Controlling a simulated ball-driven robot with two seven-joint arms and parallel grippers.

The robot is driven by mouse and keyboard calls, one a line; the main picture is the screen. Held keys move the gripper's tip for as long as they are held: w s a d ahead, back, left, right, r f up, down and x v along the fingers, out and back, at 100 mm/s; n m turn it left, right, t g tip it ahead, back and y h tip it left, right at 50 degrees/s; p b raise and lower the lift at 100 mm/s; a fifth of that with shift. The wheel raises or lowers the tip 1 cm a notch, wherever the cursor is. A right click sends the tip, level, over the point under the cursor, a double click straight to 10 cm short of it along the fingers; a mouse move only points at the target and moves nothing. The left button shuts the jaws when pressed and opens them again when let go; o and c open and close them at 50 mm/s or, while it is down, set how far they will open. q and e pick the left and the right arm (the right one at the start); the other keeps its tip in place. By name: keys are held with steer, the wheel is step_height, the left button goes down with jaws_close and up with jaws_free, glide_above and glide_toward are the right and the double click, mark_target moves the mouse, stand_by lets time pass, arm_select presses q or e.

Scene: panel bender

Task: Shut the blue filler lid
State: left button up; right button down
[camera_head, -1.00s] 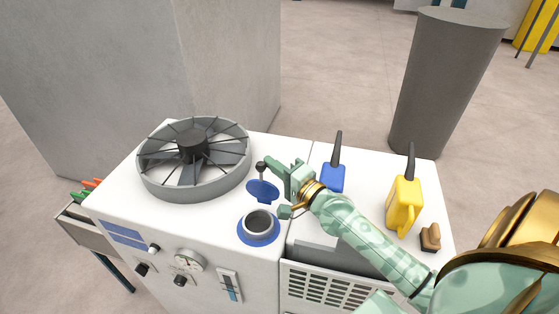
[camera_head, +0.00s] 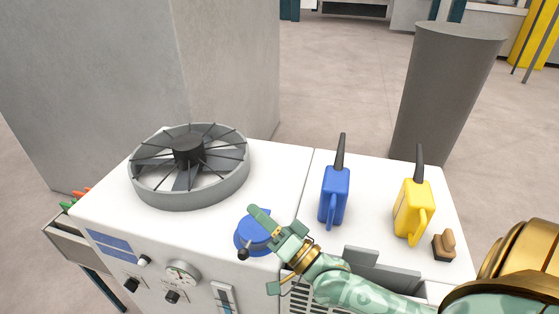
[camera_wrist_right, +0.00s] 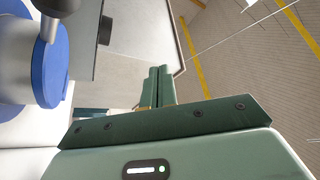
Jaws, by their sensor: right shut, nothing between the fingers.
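The blue filler lid (camera_head: 250,240) lies down over the filler neck on the white machine top, its dark knob (camera_head: 243,254) toward the front edge. The neck's opening, open to view before, is now covered. Whether the lid is fully seated cannot be told. My right gripper (camera_head: 256,213) is shut and empty, its fingers over the far side of the lid in the head view. Contact with the lid cannot be told. In the right wrist view the closed fingers (camera_wrist_right: 158,85) show, with blue parts of the filler (camera_wrist_right: 58,60) at the left edge. My left gripper is out of view.
A grey fan wheel (camera_head: 225,190) stands left of the filler. A blue can (camera_head: 335,194), a yellow can (camera_head: 411,208) and a brown-handled brush (camera_head: 445,245) stand to the right. A gauge (camera_head: 182,272) and knobs sit on the front panel.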

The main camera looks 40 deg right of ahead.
steer(key=shift+s+a+f, duration=0.2)
steer(key=shift+f, duration=0.1)
stand_by(0.4)
steer(key=b+v, duration=0.3)
steer(key=v, duration=1.3)
steer(key=shift+s+f, duration=0.15)
